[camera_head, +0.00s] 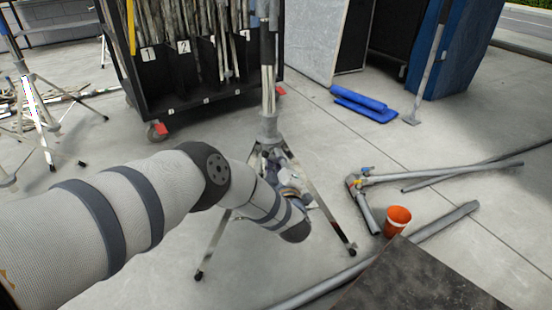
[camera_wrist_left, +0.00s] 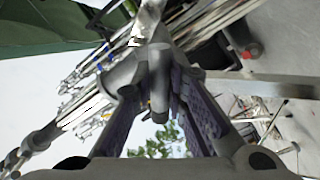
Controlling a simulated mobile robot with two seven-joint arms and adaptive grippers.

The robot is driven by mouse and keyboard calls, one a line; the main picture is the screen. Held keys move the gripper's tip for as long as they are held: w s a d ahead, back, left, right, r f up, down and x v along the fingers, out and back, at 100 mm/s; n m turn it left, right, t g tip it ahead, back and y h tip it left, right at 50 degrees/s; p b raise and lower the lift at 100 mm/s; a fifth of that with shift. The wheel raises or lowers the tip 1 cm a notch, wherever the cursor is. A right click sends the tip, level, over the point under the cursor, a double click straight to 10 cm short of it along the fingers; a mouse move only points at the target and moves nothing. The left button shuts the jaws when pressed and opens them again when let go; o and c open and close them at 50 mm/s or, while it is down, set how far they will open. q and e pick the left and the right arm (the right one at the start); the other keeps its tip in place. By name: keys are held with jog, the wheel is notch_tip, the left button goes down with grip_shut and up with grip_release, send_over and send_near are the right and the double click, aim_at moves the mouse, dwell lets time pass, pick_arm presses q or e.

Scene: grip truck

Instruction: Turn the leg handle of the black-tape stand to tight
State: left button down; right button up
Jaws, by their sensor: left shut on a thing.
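The stand (camera_head: 268,128) is upright in the middle of the head view, its silver legs spread and black feet on the floor. Its column is dark near the top edge; I cannot make out the tape clearly. My left arm reaches across to the leg joint, and my left gripper (camera_head: 292,183) is partly hidden behind its own wrist there. In the left wrist view, the grey leg handle (camera_wrist_left: 159,82) sits between the purple-padded fingers of my left gripper (camera_wrist_left: 162,100), which is shut on it. The handle's exact turn is unclear. My right gripper is not in view.
A black cart (camera_head: 190,92) with poles stands behind the stand. Grey pipes (camera_head: 440,172) and an orange cup (camera_head: 397,219) lie to the right, near a dark tabletop (camera_head: 420,280). Blue rolls (camera_head: 362,103) lie farther back. Another stand (camera_head: 38,115) is at left.

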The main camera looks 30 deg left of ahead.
pick_arm(q)
jog(key=m, duration=0.4)
jog(key=shift+s+a+m, duration=0.1)
jog(key=shift+m, duration=0.2)
jog(key=shift+a+m, duration=0.1)
jog(key=shift+m, duration=2.1)
jog(key=c, duration=1.6)
grip_release()
jog(key=v, duration=1.2)
